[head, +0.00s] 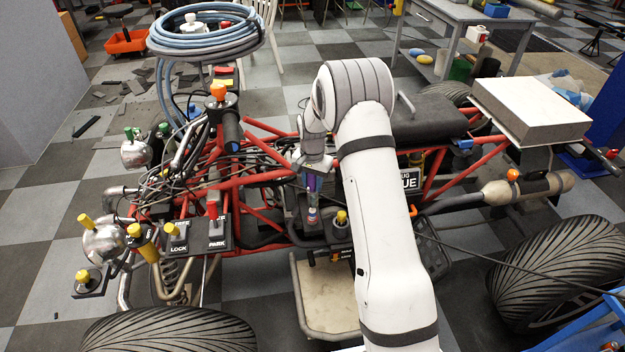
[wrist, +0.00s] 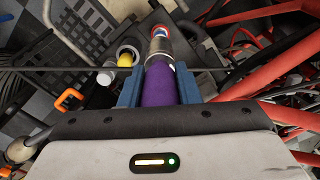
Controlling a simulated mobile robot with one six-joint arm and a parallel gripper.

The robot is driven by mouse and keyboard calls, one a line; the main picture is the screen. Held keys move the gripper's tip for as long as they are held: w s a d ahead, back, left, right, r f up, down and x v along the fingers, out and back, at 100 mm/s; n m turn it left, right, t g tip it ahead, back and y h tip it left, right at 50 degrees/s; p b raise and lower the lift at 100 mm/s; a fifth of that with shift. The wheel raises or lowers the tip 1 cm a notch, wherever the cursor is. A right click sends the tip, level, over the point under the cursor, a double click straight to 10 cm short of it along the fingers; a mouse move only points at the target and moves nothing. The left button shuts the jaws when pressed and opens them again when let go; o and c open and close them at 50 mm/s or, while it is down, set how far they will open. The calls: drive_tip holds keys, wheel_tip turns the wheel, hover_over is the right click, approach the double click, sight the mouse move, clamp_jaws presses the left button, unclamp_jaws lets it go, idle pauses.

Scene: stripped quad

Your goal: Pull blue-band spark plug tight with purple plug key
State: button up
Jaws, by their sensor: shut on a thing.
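My gripper (wrist: 158,86) is shut on the purple plug key (wrist: 159,84), with one blue finger on each side of its purple handle. The key's metal socket end (wrist: 159,48) points away from the gripper. A small part with blue, white and red on it, seemingly the blue-band spark plug (wrist: 160,33), shows at the socket's far end. In the head view the key (head: 313,183) hangs nearly upright below my gripper (head: 315,168). The spark plug (head: 312,213) is under it, in line with it. I cannot tell how deep the socket sits over the plug.
A yellow-topped knob (head: 341,217) stands close to the right of the plug. Red frame tubes (head: 262,178) and dark cables surround the spot. A red PARK lever (head: 213,212) and a yellow LOCK knob (head: 172,230) stand to the left. A black seat (head: 432,119) lies behind.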

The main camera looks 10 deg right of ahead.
sight(312, 198)
drive_tip(key=shift+f+n, duration=0.35)
drive_tip(key=shift+n, duration=0.25)
drive_tip(key=n, duration=0.3)
drive_tip(key=shift+b, duration=0.3)
idle(0.7)
drive_tip(key=shift+f+b, duration=2.3)
drive_tip(key=shift+f, duration=1.1)
drive_tip(key=shift+m, duration=1)
drive_tip(key=shift+m, duration=1.1)
